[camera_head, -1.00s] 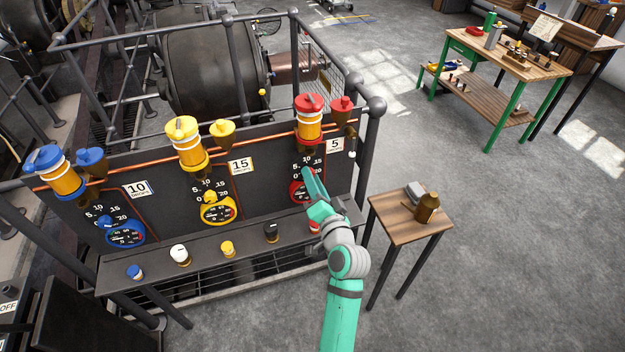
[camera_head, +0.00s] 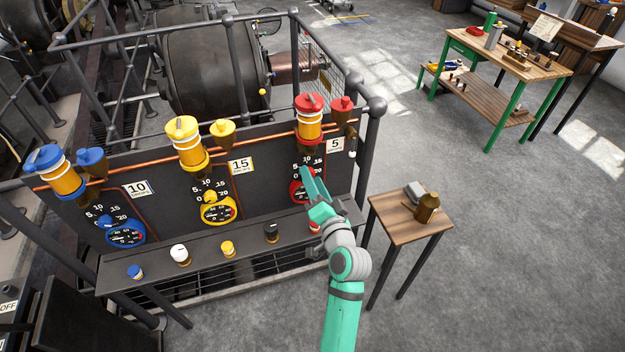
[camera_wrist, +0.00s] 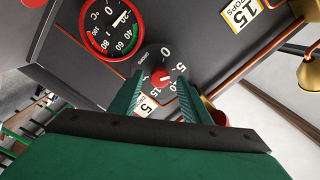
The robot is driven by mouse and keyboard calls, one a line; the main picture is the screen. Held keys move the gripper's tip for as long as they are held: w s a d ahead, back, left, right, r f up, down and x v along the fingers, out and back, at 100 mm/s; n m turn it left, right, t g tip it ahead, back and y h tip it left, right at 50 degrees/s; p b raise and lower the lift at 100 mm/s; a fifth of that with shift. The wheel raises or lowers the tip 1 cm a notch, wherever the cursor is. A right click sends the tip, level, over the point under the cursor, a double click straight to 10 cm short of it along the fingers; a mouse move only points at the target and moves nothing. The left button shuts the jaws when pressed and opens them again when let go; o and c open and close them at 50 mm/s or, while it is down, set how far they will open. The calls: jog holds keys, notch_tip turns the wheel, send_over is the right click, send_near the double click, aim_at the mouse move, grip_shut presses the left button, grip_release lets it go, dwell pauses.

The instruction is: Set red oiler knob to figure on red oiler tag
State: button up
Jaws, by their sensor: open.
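The red oiler (camera_head: 308,122) stands on top of the panel at the right, with its tag (camera_head: 335,145) reading 5 beside it. Its red knob (camera_wrist: 161,78) sits on a black numbered scale in the wrist view, between my two fingers. My gripper (camera_head: 308,180) is open, its fingers on either side of the knob; I cannot tell whether they touch it. The knob is hidden behind my gripper in the head view. The exact figure it points at is unclear. The red-rimmed gauge (camera_wrist: 110,28) is beside the scale.
Yellow (camera_head: 188,145) and blue (camera_head: 58,172) oilers with their own knobs and tags, 15 and 10, stand to the left. A ledge (camera_head: 205,252) with several small caps juts out below. A small wooden table (camera_head: 395,228) stands at the right.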

jog(key=v, duration=1)
jog(key=shift+s, duration=0.2)
jog(key=s+f+g+h, duration=0.2)
jog(key=s+f+h, duration=0.3)
jog(key=s+f, duration=1)
jog(key=s+a+r+n, duration=0.1)
jog(key=s+r+n, duration=0.1)
jog(key=s, duration=0.9)
jog(key=s+a+r+n, duration=0.1)
jog(key=s+n, duration=0.4)
jog(key=s, duration=0.6)
jog(key=shift+a+r+n+h, duration=0.3)
jog(key=shift+a+r, duration=0.1)
jog(key=shift+a, duration=0.35)
